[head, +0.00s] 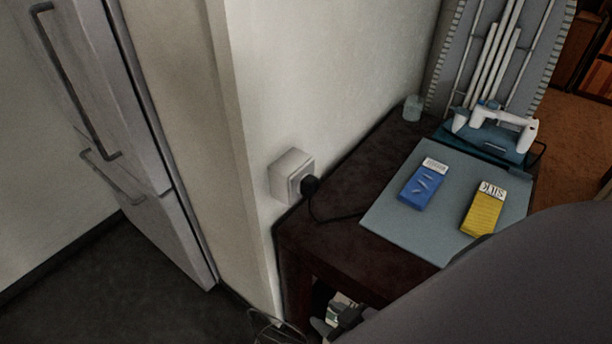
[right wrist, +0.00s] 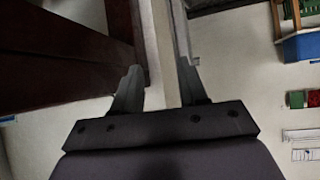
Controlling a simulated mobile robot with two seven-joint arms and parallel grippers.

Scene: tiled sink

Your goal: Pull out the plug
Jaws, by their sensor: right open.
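A black plug (head: 310,185) sits in a white wall socket box (head: 290,174) on the corner of the pale wall in the head view. A thin dark cord runs from the plug down onto the dark wooden table. My right gripper (head: 340,324) is at the bottom of the head view, below the table edge and well below the plug, partly cut off. In the right wrist view my right gripper (right wrist: 160,70) is open, with nothing between its fingers. The plug is not recognisable in that view. My left gripper is not in view.
The dark table (head: 340,184) stands beside the socket and bears a grey-blue mat (head: 440,190) with a blue packet (head: 423,187) and a yellow packet (head: 482,210). A teal and white appliance (head: 495,130) stands behind. A tall fridge-like cabinet (head: 130,130) stands left. My arm covers the lower right.

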